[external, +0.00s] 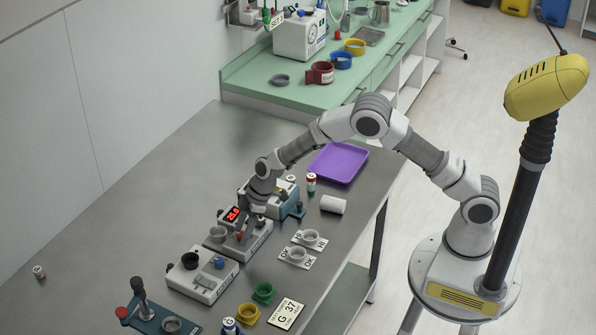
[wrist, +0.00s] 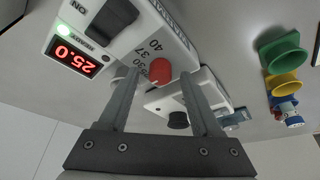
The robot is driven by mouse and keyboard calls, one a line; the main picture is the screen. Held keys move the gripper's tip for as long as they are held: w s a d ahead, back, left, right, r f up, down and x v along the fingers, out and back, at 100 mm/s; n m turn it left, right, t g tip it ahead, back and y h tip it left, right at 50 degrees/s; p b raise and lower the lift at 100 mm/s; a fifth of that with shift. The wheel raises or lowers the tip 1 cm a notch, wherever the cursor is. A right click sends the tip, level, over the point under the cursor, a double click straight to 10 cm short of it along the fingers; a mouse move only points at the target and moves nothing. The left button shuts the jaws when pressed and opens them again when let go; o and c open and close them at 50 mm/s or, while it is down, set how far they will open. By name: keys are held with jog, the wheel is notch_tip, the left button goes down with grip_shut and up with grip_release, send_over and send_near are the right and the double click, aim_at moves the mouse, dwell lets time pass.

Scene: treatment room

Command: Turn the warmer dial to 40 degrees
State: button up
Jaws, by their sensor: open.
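The warmer (external: 258,241) is a white box on the grey table with a red display (external: 232,214). In the wrist view the display (wrist: 75,57) reads 25.0 upside down, beside a lit green lamp and a black switch. The red dial (wrist: 160,71) sits on the warmer's face next to printed marks 30, 37 and 40. My gripper (wrist: 158,75) is open, with its fingers to either side of the dial in the wrist view. Contact with the dial cannot be told. In the external view my gripper (external: 246,231) hangs over the warmer and partly covers it.
A purple tray (external: 338,164) and white roll (external: 333,204) are farther back.

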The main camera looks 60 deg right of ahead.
grip_shut()
dwell(0.3)
